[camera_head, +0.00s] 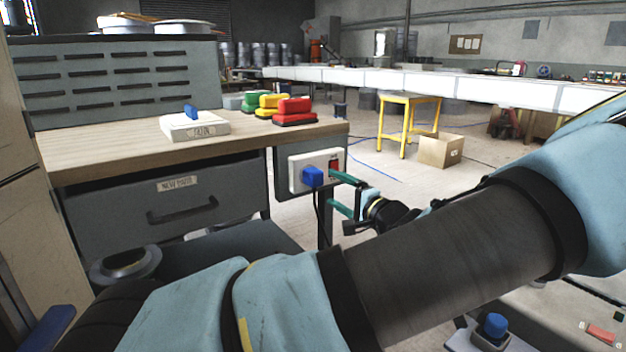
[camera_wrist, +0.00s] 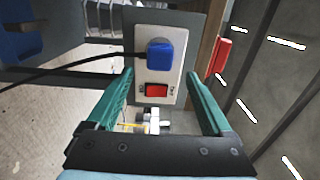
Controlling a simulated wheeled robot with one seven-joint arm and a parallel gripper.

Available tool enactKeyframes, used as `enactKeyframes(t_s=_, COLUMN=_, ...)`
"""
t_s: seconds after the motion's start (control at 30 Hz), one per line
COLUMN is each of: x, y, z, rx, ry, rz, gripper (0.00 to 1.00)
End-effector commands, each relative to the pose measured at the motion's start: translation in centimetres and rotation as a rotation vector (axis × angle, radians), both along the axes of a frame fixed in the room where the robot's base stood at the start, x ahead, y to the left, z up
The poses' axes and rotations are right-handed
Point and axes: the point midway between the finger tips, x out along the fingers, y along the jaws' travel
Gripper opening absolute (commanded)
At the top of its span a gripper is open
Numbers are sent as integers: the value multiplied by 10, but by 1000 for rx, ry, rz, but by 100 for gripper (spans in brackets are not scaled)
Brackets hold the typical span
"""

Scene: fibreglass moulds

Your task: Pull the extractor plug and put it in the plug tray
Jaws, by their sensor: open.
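The blue extractor plug (camera_head: 312,177) sits in a white socket plate (camera_head: 296,184) on the grey panel at the bench's right end. In the wrist view, the blue plug (camera_wrist: 160,55) is in the upper part of the plate, above a red switch (camera_wrist: 157,90), with a dark cable running left. My gripper (camera_head: 332,188) is open and empty, with teal fingers. In the wrist view, my gripper (camera_wrist: 159,75) points at the plate and the plug shows beyond its fingertips, not gripped. I cannot tell which thing is the plug tray; a white, labelled block (camera_head: 195,126) with a blue piece lies on the bench.
Green, yellow and red clamp-like items (camera_head: 294,110) stand on the wooden bench top (camera_head: 110,147) near its right end. A grey drawer (camera_head: 165,200) is below. A yellow stand (camera_head: 408,112) and a cardboard box (camera_head: 440,150) stand farther back. Open floor lies between.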

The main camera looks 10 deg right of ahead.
Motion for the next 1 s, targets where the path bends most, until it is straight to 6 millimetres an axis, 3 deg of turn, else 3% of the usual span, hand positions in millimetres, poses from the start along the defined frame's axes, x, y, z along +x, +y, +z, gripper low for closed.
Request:
enactKeyframes(t_s=0.23, x=13, y=7, z=-2, rx=-1, ry=0, rz=3, gripper=85)
enactKeyframes(t_s=0.7, x=68, y=34, z=-2, rx=0, ry=1, rz=3, gripper=85)
enactKeyframes(t_s=1.0, x=81, y=39, z=-1, rx=0, ry=1, rz=1, gripper=85)
